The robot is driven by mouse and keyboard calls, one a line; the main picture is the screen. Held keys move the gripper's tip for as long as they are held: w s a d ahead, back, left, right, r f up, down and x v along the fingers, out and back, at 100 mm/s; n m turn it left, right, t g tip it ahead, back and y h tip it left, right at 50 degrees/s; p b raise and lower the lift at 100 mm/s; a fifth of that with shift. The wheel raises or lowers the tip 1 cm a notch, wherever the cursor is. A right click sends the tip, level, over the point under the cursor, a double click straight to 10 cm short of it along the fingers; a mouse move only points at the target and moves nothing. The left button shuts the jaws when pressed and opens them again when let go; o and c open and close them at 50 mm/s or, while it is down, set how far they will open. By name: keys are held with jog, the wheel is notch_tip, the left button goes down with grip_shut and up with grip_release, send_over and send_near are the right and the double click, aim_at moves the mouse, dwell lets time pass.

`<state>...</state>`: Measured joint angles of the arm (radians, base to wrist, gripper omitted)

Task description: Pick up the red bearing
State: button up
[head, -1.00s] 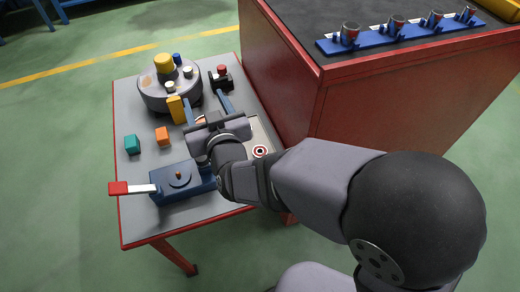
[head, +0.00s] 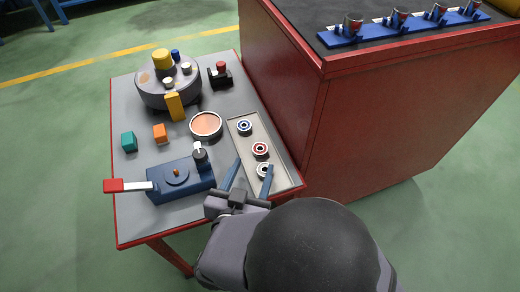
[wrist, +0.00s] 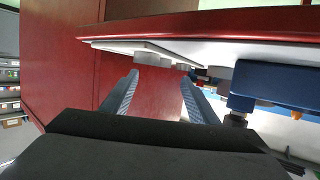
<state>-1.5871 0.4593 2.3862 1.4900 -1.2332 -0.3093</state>
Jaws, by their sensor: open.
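The red bearing (head: 261,150) lies flat in the middle of a pale tray (head: 282,178), between a blue bearing (head: 244,127) and a white bearing (head: 264,170). My gripper (head: 249,173) is open and empty, with its two blue fingers spread at the near end of the tray around the white bearing's area. The red bearing is just beyond the fingertips, apart from them. In the wrist view my two fingers (wrist: 157,92) are apart with nothing between them. Pale round shapes on the tray show at the top there, but I cannot tell the bearings' colours.
A blue vise-like fixture (head: 180,182) with a red-tipped handle stands left of my gripper. An orange-filled dish (head: 206,125), a round grey turntable (head: 168,92) and small blocks stand farther back. A tall red cabinet (head: 350,130) borders the table on the right.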

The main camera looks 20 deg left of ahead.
aim_at(259, 153)
jog(key=shift+f+b+x, duration=0.1)
jog(key=shift+b+x, duration=0.55)
jog(key=shift+x, duration=1.05)
jog(key=shift+f+b+x, duration=0.15)
jog(key=shift+b+x, duration=0.45)
jog(key=shift+x, duration=1.1)
jog(key=shift+s, duration=0.1)
jog(key=c, duration=1.1)
